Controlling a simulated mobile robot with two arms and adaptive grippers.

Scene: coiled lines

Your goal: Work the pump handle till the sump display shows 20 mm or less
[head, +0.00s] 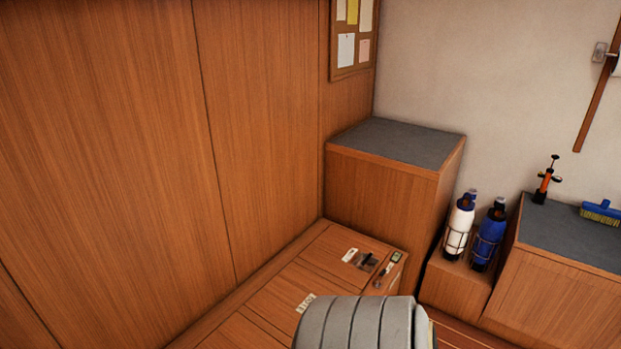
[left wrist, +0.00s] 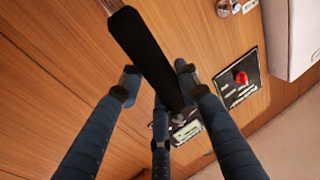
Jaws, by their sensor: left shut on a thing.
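The pump handle (left wrist: 145,50) is a long black grip on a metal shaft, slanting across the left wrist view. My left gripper (left wrist: 158,84) has its dark blue fingers around the grip and is shut on it. A small unit with a pale green display (left wrist: 187,131) shows behind the fingertips, partly hidden by them. In the head view a small device with a greenish screen (head: 396,257) stands at the end of the wooden bench. Its reading is too small to make out. My left gripper is hidden in the head view, and my right gripper is in neither view.
A black panel with a red knob (left wrist: 241,77) is near the handle. The wooden bench (head: 270,312) runs along the panelled wall to a tall grey-topped cabinet (head: 395,150). White (head: 459,228) and blue (head: 488,238) bottles stand in racks to the right.

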